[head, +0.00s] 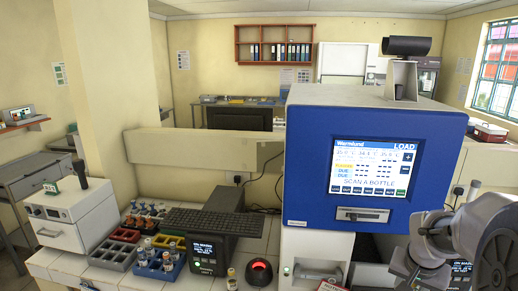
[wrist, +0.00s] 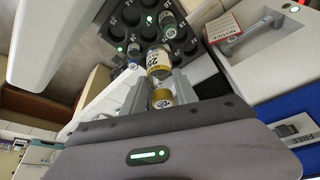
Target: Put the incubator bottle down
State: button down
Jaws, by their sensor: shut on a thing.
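In the wrist view my gripper (wrist: 160,88) is shut on a bottle (wrist: 157,62) with a pale printed label and a yellow band and cap. The bottle's far end points toward a dark rack (wrist: 181,48) with round numbered holes; I cannot tell whether it is inside a hole or just above one. Two other bottles stand in the rack, one with a green and white label (wrist: 168,22) and a smaller-looking one (wrist: 134,50). In the head view my arm is at the right, and the gripper and held bottle are hidden. The blue incubator (head: 300,170) shows "LOAD" and "SCAN A BOTTLE".
A red-and-white notice (wrist: 225,27) lies beside the rack on a pale housing. On the bench at left are a tray of bottles (head: 150,272), a dark monitor unit (head: 208,255), a scanner with a red glow (head: 259,270) and a lone bottle (head: 231,281).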

jog(key=a+f+n+y, duration=0.1)
jog(key=a+f+n, duration=0.25)
jog(key=a, duration=0.45)
jog(key=a+f+n+t+y, duration=0.15)
jog(key=a+f, duration=0.25)
jog(key=a, duration=0.5)
jog(key=a+f+n+y, duration=0.1)
jog(key=a+f+n, duration=0.25)
jog(key=a, duration=0.45)
notch_tip(320, 180, down, 19)
jog(key=s+b, duration=0.1)
jog(key=b, duration=1.7)
jog(key=shift+a+r, duration=0.2)
jog(key=shift+a, duration=0.2)
jog(key=shift+h, duration=0.25)
